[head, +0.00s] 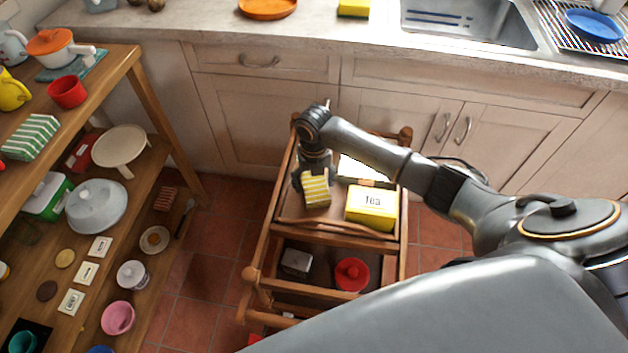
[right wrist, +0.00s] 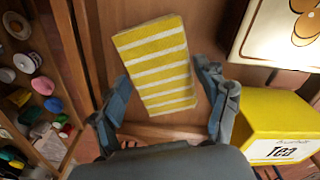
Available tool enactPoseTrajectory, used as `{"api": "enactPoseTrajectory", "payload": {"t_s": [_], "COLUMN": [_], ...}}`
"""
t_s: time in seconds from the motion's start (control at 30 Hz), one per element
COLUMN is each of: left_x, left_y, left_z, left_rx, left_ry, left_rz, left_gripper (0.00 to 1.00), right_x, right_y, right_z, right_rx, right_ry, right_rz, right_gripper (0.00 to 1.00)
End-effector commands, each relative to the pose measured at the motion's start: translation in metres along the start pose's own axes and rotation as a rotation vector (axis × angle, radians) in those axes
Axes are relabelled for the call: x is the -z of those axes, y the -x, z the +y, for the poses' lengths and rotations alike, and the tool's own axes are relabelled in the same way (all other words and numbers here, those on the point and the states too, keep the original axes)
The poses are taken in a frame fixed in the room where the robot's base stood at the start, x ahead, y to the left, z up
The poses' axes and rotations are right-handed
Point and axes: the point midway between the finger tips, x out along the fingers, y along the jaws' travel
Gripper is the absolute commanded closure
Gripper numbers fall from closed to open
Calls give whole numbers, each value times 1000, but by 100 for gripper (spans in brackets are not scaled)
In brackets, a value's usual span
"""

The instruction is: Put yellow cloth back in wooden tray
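The yellow-and-white striped cloth (head: 316,190) is folded into a block at the wooden tray (head: 335,229) that forms the top of a trolley. My right gripper (head: 314,179) is directly over the cloth, pointing down. In the right wrist view, the cloth (right wrist: 158,68) lies between the two spread fingers of my right gripper (right wrist: 164,76), with narrow gaps at its sides. The fingers look open and not closed on it. The tray's wooden floor (right wrist: 105,25) shows beside the cloth. Whether the cloth rests fully on that floor is hard to tell. My left gripper is out of view.
A yellow tea box (head: 371,207) stands in the tray, right of the cloth. A pale tin (right wrist: 285,30) is behind it. The lower shelf holds a red lidded pot (head: 352,274) and a metal tin (head: 297,262). A crowded wooden shelf (head: 150,60) stands left; cupboards stand behind.

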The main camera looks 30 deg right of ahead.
Motion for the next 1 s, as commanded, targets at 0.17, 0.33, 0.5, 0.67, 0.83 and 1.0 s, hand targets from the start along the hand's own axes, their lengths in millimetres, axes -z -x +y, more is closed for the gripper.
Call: {"api": "enactPoseTrajectory", "payload": {"t_s": [0.17, 0.33, 0.5, 0.67, 0.83, 1.0], "left_x": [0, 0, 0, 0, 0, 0], "left_y": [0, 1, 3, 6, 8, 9], "left_z": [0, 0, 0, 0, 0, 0], "left_rx": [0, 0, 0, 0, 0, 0], "left_ry": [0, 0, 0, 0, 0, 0], "left_rz": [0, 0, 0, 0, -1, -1], "left_gripper": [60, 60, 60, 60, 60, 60], "right_x": [0, 0, -1, -2, -1, -1], "right_y": [0, 1, 17, 51, 87, 112], "right_z": [0, 0, 0, 0, 0, 0], "right_rx": [0, 0, 0, -1, 0, 0], "right_ry": [0, 0, 0, 1, 1, 0], "right_rz": [0, 0, -3, -5, -3, -1], "right_gripper": [16, 16, 16, 16, 16, 16]}}
